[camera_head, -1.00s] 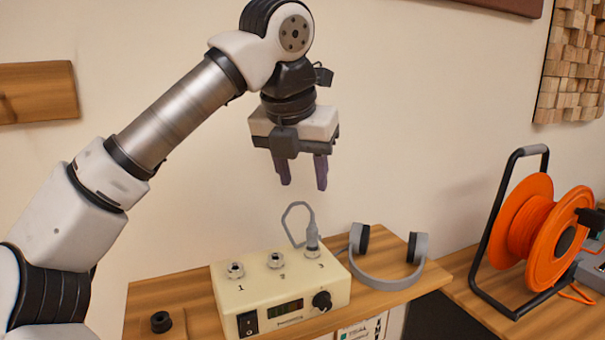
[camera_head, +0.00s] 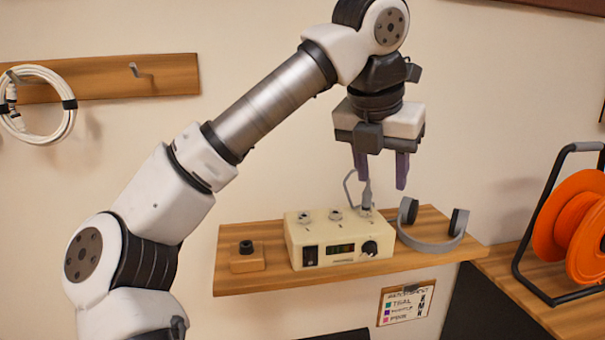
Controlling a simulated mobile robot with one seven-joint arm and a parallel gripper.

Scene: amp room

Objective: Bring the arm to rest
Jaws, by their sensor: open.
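My gripper (camera_head: 381,177) hangs pointing down in front of the wall, above the right part of a wooden shelf. Its two dark fingers are apart with nothing between them. Below it on the shelf stands a cream amplifier box (camera_head: 337,255) with three numbered sockets on top, a small display, a switch and a black knob. A grey plug (camera_head: 367,194) with a looped cable stands upright in the socket at the right, marked 3. The fingers look apart from the plug, though the depth between them is hard to judge.
Grey headphones (camera_head: 432,238) lie on the shelf (camera_head: 250,285) right of the box. A wooden block with a black knob (camera_head: 247,258) sits left. An orange cable reel (camera_head: 575,230) stands right. A coiled white cable (camera_head: 40,105) hangs on a hook rail (camera_head: 165,78).

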